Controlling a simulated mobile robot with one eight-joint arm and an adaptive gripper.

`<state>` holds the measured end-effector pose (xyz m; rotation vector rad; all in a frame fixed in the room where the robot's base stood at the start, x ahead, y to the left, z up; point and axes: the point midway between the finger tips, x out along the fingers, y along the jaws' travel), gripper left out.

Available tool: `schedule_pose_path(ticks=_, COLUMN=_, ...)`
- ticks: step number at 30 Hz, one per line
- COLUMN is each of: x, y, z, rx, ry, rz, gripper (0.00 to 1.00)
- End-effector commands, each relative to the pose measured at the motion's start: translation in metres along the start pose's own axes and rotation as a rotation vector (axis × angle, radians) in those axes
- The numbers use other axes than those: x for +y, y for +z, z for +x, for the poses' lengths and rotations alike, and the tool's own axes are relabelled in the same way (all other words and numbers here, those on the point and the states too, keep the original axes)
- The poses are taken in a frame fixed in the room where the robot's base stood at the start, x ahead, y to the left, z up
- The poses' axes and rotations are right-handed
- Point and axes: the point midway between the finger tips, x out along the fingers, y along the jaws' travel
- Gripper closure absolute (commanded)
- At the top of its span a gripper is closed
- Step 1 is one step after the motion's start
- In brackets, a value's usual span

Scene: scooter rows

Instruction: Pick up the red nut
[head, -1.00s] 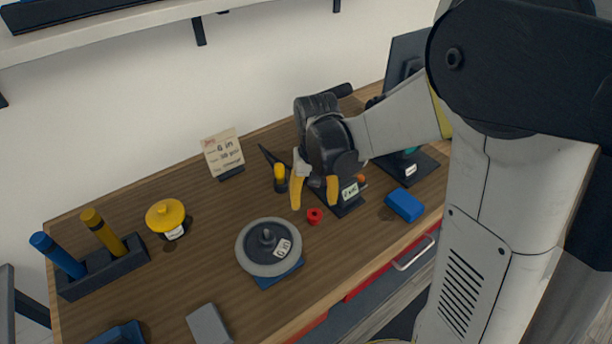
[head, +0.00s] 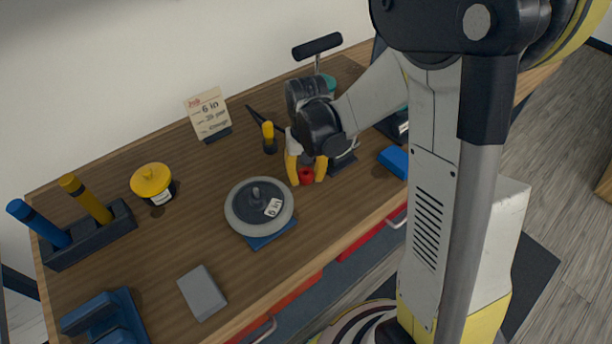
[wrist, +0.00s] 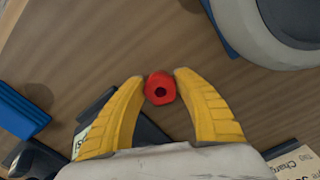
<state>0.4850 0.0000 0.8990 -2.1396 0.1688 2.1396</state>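The red nut (head: 306,176) is on the wooden bench, right of the grey wheel. In the wrist view the red nut (wrist: 160,88) shows its dark hole and lies between the tips of my gripper's yellow fingers. My gripper (head: 306,178) points down over it, with one finger on each side. In the wrist view my gripper (wrist: 160,78) is open, its tips close to the nut's sides. I cannot tell whether either finger touches it.
The grey wheel (head: 240,206) on its blue base stands left of the nut. A blue block (head: 394,161) lies to the right. A yellow-topped peg (head: 268,136) and a note card (head: 208,112) stand behind. A grey block (head: 202,293) lies near the front edge.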

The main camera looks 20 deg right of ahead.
Motion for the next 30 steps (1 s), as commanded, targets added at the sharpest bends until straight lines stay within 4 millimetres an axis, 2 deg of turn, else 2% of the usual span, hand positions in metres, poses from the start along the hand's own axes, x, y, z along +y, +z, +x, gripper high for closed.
schedule_pose_path(ticks=1, x=0.000, y=0.000, z=0.000, rx=0.000, ry=0.000, rz=0.000, gripper=0.82)
schedule_pose_path(ticks=2, x=0.000, y=0.000, z=0.000, rx=0.000, ry=0.000, rz=0.000, gripper=0.87)
schedule_pose_path(ticks=7, x=0.000, y=0.000, z=0.000, rx=0.000, ry=0.000, rz=0.000, gripper=0.88)
schedule_pose_path(ticks=8, x=0.000, y=0.000, z=0.000, rx=0.000, ry=0.000, rz=0.000, gripper=0.92)
schedule_pose_path(ticks=17, x=0.000, y=0.000, z=-0.008, rx=0.000, ry=0.000, rz=0.000, gripper=0.92)
schedule_pose_path(ticks=20, x=0.000, y=0.000, z=-0.019, rx=0.000, ry=0.000, rz=0.000, gripper=0.92)
schedule_pose_path(ticks=24, x=0.000, y=0.000, z=-0.045, rx=0.000, ry=0.000, rz=0.000, gripper=0.92)
schedule_pose_path(ticks=30, x=0.031, y=0.035, z=-0.072, rx=0.000, ry=0.000, rz=0.004, gripper=0.92)
